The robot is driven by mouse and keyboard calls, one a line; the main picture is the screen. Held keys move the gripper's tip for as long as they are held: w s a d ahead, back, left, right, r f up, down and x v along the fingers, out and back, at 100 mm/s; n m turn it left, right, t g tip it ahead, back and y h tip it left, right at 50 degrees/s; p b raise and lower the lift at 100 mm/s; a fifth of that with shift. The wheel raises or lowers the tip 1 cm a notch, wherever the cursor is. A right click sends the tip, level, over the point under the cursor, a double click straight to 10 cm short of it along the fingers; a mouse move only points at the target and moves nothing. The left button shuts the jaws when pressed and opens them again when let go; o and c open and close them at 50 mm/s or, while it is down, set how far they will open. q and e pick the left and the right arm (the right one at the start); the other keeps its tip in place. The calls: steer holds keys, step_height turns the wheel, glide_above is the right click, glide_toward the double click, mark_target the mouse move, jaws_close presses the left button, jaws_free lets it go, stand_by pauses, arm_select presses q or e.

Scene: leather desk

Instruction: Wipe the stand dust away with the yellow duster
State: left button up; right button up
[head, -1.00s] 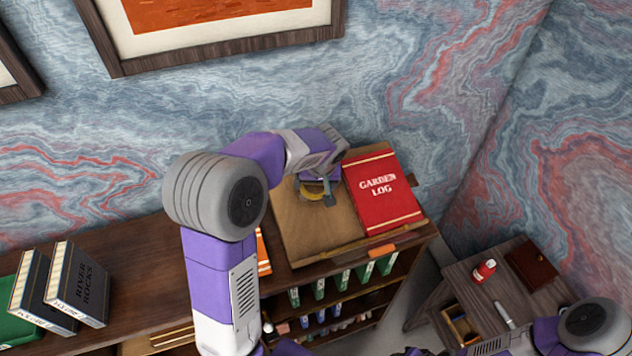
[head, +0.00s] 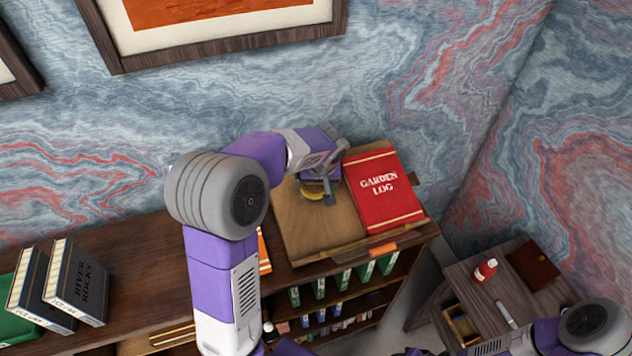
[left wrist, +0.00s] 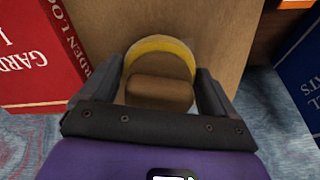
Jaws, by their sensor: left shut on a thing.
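The yellow duster (head: 312,189) is a round pad with a brown wooden handle. In the left wrist view the duster's yellow edge (left wrist: 163,45) shows beyond the handle. My left gripper (head: 322,192) is shut on the duster, with one finger on each side of the handle; it also shows in the left wrist view (left wrist: 160,95). The duster is over the brown wooden stand (head: 326,237), near its upper left part, and seems to rest on it. My right gripper is not in view.
A red Garden Log book (head: 382,192) lies on the stand's right part, close to the gripper. An orange object (head: 383,249) sits at the stand's front edge. Dark River Rocks books (head: 78,283) stand at left on the shelf top. A side table (head: 480,290) is at lower right.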

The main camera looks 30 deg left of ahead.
mark_target(304, 187)
arm_select(q)
steer(key=shift+w+a+f+b, duration=0.15)
steer(key=shift+f+b, duration=0.25)
steer(key=shift+f, duration=0.15)
steer(key=shift+s+a+r+b, duration=0.1)
steer(key=shift+s+a+b, duration=0.2)
steer(key=shift+s+a, duration=0.45)
steer(key=shift+s+a+r+b, duration=0.1)
steer(key=shift+s+a+b, duration=0.2)
steer(key=shift+s+a, duration=0.35)
steer(key=shift+s+d+f, duration=0.1)
steer(key=shift+s+f, duration=0.05)
steer(key=shift+f, duration=0.1)
steer(key=shift+w+d, duration=0.25)
steer(key=shift+d, duration=0.05)
steer(key=shift+w+d+f, duration=0.1)
steer(key=shift+w+d, duration=1)
steer(key=shift+w, duration=0.05)
